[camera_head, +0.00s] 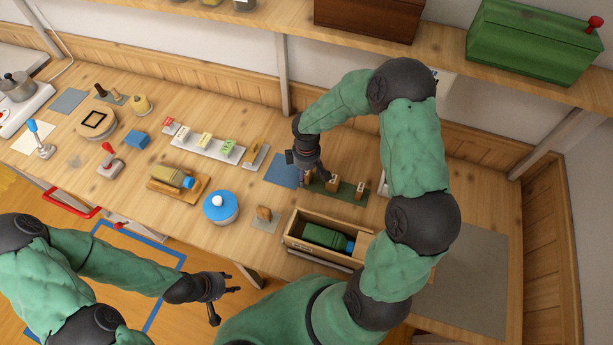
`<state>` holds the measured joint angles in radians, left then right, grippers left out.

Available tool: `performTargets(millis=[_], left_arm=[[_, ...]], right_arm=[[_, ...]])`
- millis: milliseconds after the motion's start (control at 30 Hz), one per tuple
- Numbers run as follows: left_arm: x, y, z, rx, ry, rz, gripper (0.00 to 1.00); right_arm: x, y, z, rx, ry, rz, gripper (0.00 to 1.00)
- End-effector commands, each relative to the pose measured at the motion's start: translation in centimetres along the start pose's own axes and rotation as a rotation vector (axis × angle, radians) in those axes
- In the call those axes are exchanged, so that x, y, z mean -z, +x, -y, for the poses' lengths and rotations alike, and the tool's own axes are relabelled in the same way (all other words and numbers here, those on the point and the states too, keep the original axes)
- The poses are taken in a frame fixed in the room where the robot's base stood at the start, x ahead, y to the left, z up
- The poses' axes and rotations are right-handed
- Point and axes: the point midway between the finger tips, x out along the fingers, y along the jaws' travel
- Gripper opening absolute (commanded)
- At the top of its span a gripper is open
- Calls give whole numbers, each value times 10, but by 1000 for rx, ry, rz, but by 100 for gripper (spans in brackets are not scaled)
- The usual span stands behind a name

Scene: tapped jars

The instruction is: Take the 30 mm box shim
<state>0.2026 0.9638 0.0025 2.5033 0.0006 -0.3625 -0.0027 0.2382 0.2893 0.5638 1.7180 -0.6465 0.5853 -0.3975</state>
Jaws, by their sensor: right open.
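Several small wooden blocks with pale labels stand on a dark green strip (345,196) near the middle right of the bench. I take these to be the box shims; the labels are too small to read, so I cannot tell which is 30 mm. One block (333,183) stands mid-strip and another (360,190) at the right end. My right gripper (314,172) is open, pointing down at the strip's left end beside a block that it partly hides. I see nothing held in it. My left gripper (224,303) is open and empty, in front of the bench's front edge.
A wooden box (294,229) holding a green bottle (325,237) stands in front of the strip. A blue mat (282,171) lies left of it. A blue-lidded jar (221,206) and a bottle on a board (173,178) stand further left. A shelf (285,27) runs above.

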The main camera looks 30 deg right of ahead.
Motion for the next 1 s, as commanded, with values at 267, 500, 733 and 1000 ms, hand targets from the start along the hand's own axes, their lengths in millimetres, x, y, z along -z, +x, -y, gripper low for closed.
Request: performTargets(millis=[267,500,733,1000], left_arm=[[0,2,1,0,0,0,40],[0,2,1,0,0,0,40],[0,2,1,0,0,0,40],[0,-1,0,0,0,0,40]], right_arm=[[0,7,-1,-2,0,-1,63],[0,7,-1,-2,0,-1,11],[0,7,-1,-2,0,-1,11],[0,0,-1,-2,1,-2,11]])
